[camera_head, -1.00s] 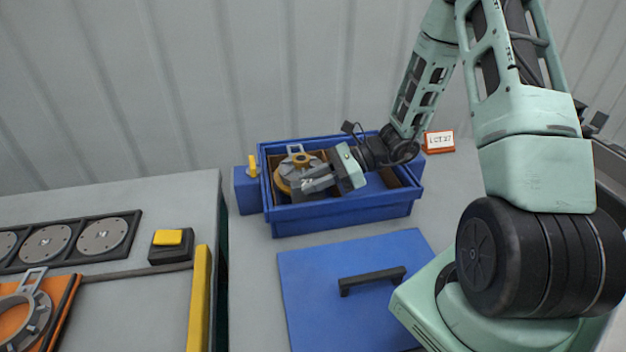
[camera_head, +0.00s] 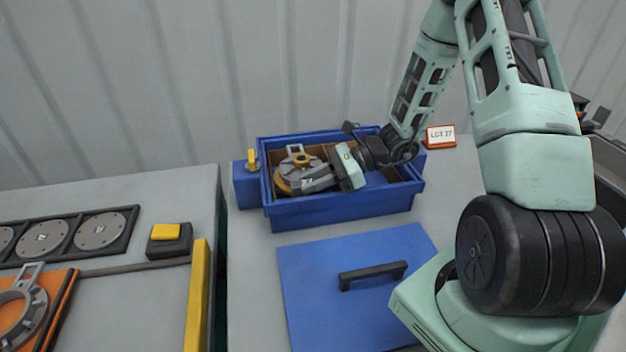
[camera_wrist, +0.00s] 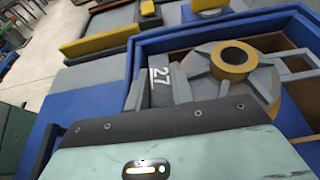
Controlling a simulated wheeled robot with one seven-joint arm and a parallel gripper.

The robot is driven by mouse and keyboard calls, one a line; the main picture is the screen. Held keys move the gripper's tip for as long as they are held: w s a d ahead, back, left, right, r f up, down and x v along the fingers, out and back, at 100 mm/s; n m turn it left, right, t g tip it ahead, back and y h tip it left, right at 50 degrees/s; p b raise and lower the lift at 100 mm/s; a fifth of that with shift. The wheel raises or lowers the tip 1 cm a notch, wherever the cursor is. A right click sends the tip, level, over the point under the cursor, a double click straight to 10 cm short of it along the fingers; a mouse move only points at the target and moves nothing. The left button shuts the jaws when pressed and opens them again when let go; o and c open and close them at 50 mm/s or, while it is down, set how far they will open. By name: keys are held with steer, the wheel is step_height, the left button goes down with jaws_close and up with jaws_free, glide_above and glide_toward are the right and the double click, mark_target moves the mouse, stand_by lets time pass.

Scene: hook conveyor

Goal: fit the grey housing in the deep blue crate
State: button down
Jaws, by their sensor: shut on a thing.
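The grey housing (camera_head: 295,168), a round part with an orange-yellow ring and hub, is inside the left part of the deep blue crate (camera_head: 340,213). In the wrist view the housing (camera_wrist: 262,85) shows its yellow hub and grey ribs, and the crate's blue rim (camera_wrist: 215,28) runs around it. My gripper (camera_head: 312,184) reaches in from the right, low over the crate, and is shut on the housing. A grey piece marked 27 shows beside the gripper in the wrist view. The fingertips and the underside of the housing are hidden.
A blue lid (camera_head: 350,290) with a black handle lies in front of the crate. A blue block with a yellow knob (camera_head: 252,162) stands at its left. A lot sign (camera_head: 440,136) stands behind right. A yellow button box (camera_head: 168,239) and orange tray (camera_head: 40,312) are on the left bench.

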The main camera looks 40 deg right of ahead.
steer(key=shift+f, duration=0.2)
steer(key=c, duration=1.1)
jaws_free()
steer(key=shift+s+f, duration=0.1)
steer(key=b+v, duration=0.1)
steer(key=v, duration=0.7)
steer(key=b+v, duration=0.1)
steer(key=v, duration=0.8)
steer(key=shift+d+r, duration=0.2)
steer(key=shift+r, duration=0.05)
